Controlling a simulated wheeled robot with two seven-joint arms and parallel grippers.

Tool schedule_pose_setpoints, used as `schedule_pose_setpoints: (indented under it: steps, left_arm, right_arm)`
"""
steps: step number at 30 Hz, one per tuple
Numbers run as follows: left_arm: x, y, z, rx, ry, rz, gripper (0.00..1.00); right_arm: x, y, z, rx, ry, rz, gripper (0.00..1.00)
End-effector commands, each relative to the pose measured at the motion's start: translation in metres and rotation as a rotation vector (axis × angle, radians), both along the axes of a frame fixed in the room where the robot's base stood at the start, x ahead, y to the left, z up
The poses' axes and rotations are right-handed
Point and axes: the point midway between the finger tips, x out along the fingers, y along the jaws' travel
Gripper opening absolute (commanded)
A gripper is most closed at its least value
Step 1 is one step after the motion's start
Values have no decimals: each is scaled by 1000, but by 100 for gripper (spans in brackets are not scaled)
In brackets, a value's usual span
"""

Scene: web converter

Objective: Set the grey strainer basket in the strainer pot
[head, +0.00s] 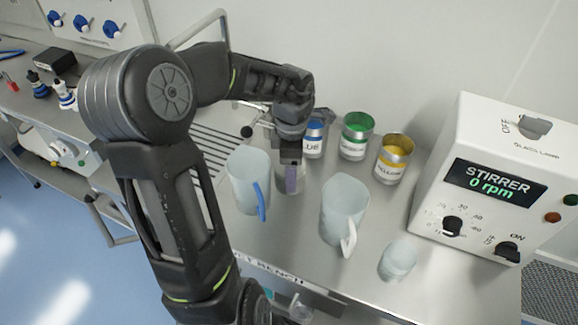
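My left gripper (291,172) points down over the bench, between the jug with a blue handle and the labelled cans. Its fingers are seen edge-on, so whether they are open or shut does not show. A small greyish cylindrical vessel (281,184) is right at the fingertips, largely covered by them. I cannot tell whether it is the strainer pot or the grey strainer basket, or whether the gripper holds it. No other strainer basket or pot can be made out clearly; my arm covers part of the bench. My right gripper is not in view.
A blue-handled jug (243,178) and a white-handled jug (342,206) flank the gripper. Blue (314,140), green (355,138) and yellow (392,160) cans stand behind. A cup (398,259) is at front right, beside the stirrer box (492,183). A slotted rack (212,150) lies left.

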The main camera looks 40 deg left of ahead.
Motion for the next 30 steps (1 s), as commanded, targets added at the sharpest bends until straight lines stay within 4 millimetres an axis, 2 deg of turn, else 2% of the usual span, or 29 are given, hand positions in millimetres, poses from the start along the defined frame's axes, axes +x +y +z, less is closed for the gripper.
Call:
schedule_pose_setpoints:
  steps: [1,9,19,25,30]
  left_arm:
    - [0,0,-1,-1,1,0,70]
    - [0,0,-1,0,0,0,91]
    - [0,0,2,1,-2,0,91]
    - [1,0,26,2,-4,0,91]
    - [1,0,60,2,-6,-1,91]
  right_arm:
    - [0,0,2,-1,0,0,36]
    - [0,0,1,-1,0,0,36]
    - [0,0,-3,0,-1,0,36]
    - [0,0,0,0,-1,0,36]
    - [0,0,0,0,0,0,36]
